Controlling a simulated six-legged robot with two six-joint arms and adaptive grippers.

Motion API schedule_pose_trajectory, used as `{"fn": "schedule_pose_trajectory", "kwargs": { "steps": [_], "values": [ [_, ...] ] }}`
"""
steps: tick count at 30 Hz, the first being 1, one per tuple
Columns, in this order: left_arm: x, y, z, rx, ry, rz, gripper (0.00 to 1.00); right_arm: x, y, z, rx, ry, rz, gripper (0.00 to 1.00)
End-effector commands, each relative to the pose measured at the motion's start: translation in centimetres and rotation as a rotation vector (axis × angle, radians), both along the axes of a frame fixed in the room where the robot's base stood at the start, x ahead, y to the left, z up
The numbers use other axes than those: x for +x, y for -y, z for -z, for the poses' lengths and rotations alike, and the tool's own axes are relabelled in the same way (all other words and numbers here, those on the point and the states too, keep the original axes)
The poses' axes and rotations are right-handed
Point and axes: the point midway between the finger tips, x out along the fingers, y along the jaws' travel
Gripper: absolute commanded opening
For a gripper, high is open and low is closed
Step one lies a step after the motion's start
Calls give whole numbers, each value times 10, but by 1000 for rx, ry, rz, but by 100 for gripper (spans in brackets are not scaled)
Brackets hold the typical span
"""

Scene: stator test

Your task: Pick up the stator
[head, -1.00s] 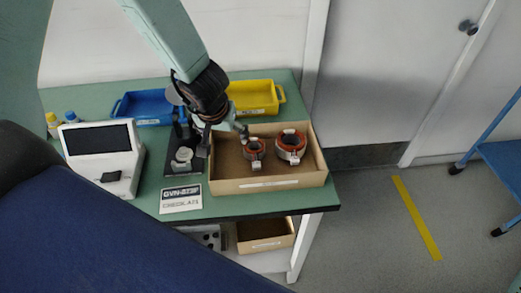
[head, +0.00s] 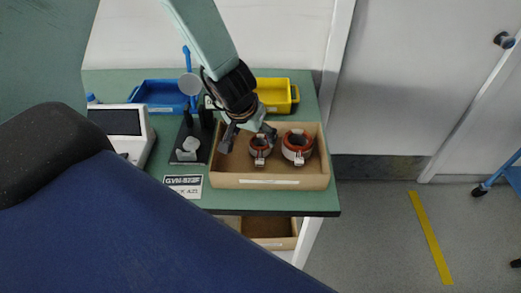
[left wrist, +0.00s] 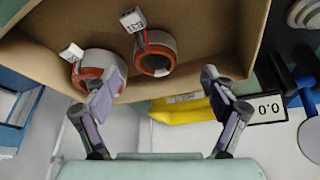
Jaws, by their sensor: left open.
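Two stators with orange-red windings and white tags sit in an open cardboard box (head: 270,182) on the bench. The smaller stator (head: 260,158) is left of the larger stator (head: 298,157). My left gripper (head: 248,136) is open and empty over the box's back left part, close to the smaller stator and partly covering its far side. In the left wrist view, the smaller stator (left wrist: 157,65) shows beyond the gap between the open fingers. The larger stator (left wrist: 98,62) is at left, partly behind one finger. My right gripper is not in view.
Behind the box are a yellow bin (head: 283,97) and a blue bin (head: 158,97). Left of it stand a black stand (head: 190,152), a white display device (head: 125,130) and a printed sign (head: 183,187). The bench's front edge is close to the box.

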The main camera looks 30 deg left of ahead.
Motion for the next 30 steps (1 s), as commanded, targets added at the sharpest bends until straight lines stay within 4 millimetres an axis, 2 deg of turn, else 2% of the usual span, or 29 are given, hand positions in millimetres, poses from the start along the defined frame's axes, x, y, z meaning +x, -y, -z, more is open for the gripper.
{"fn": "schedule_pose_trajectory", "kwargs": {
  "steps": [1,8,18,26,30],
  "values": [
    [1,0,7,0,-1,1,84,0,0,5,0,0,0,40],
    [5,1,17,3,1,2,84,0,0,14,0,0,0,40],
    [19,3,53,2,0,0,84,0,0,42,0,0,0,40],
    [21,3,55,1,0,1,84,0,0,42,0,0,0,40],
    [21,3,54,1,0,1,75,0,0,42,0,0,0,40]
  ]
}}
